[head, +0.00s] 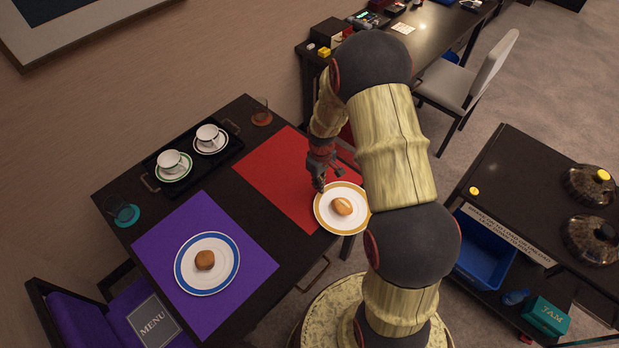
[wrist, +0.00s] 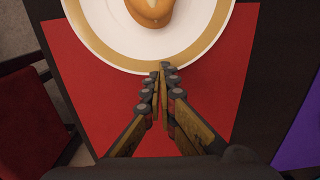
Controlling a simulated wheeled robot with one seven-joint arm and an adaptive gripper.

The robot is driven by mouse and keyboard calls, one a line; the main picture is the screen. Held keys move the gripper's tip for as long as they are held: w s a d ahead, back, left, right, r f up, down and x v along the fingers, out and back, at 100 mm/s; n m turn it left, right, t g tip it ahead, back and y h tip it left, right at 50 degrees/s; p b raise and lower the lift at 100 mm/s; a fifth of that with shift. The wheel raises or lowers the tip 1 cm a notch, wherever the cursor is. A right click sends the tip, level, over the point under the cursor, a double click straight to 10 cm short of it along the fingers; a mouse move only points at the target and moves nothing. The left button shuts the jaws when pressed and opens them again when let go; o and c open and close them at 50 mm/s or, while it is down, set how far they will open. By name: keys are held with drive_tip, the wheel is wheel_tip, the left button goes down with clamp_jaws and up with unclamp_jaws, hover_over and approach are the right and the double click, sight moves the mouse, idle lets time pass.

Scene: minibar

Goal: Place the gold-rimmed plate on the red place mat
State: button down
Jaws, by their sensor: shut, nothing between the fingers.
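The gold-rimmed plate (head: 325,222) is white with a gold band and carries a bread roll (head: 342,206). It lies at the near right edge of the red place mat (head: 275,175), partly over the mat and partly past its edge toward the table edge. In the wrist view the plate (wrist: 110,48) is cut off by the top of the picture, with red mat (wrist: 95,100) around its near rim. My gripper (wrist: 162,68) is shut and empty, its fingertips right at the plate's gold rim. In the head view my gripper (head: 320,187) is over the mat beside the plate.
A purple mat (head: 155,245) with a blue-rimmed plate (head: 207,284) lies at the near left. A black tray (head: 190,178) with two cups stands behind it. Glasses stand on coasters (head: 261,118) near the table's ends. A dark cart (head: 530,180) stands at the right.

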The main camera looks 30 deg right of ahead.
drive_tip(key=shift+s+d, duration=0.2)
drive_tip(key=shift+s, duration=0.4)
drive_tip(key=shift+s+d, duration=0.2)
drive_tip(key=shift+s, duration=0.4)
drive_tip(key=shift+f+b, duration=0.4)
drive_tip(key=shift+f, duration=0.2)
drive_tip(key=shift+w+a+f, duration=0.1)
drive_tip(key=shift+f, duration=0.15)
drive_tip(key=shift+w, duration=0.1)
drive_tip(key=w+a, duration=0.1)
drive_tip(key=w, duration=0.4)
drive_tip(key=w+a, duration=0.2)
drive_tip(key=w, duration=0.3)
drive_tip(key=w+a, duration=0.2)
drive_tip(key=w, duration=0.2)
drive_tip(key=shift+w, duration=0.4)
drive_tip(key=shift+w+a, duration=0.1)
drive_tip(key=shift+w, duration=0.3)
drive_tip(key=shift+r, duration=0.1)
